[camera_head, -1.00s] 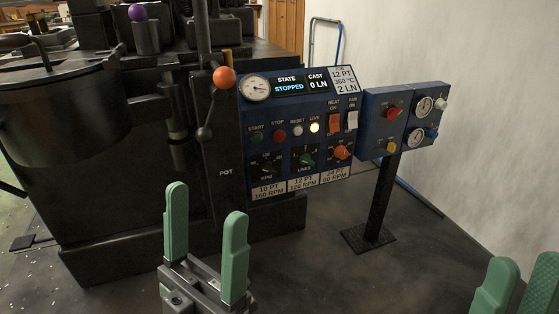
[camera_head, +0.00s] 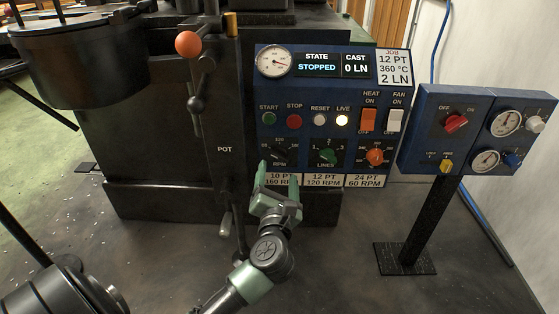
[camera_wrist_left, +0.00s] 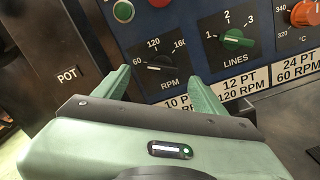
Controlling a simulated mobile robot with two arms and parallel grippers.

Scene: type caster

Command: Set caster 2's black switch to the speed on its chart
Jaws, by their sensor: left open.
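The caster's blue control panel (camera_head: 335,105) faces me. Its black RPM switch (camera_head: 284,154) sits low on the left and also shows in the left wrist view (camera_wrist_left: 160,67), where its white mark appears to point left, toward 60. The chart below has three labels: 10 PT 160 RPM (camera_head: 281,181), partly covered by my gripper, 12 PT 120 RPM (camera_head: 323,181) and 24 PT 60 RPM (camera_head: 364,181). The job card (camera_head: 394,66) reads 12 PT, 360 °C, 2 LN. My left gripper (camera_head: 277,180) is open and empty, just below the RPM switch, its fingers either side of it in the wrist view. My right gripper is out of view.
A green LINES switch (camera_head: 326,155) and an orange temperature switch (camera_head: 375,157) sit right of the RPM switch. The dark POT column (camera_head: 225,120) with an orange-knobbed lever (camera_head: 188,44) stands close on the left. A second blue panel (camera_head: 470,130) stands on a post at right.

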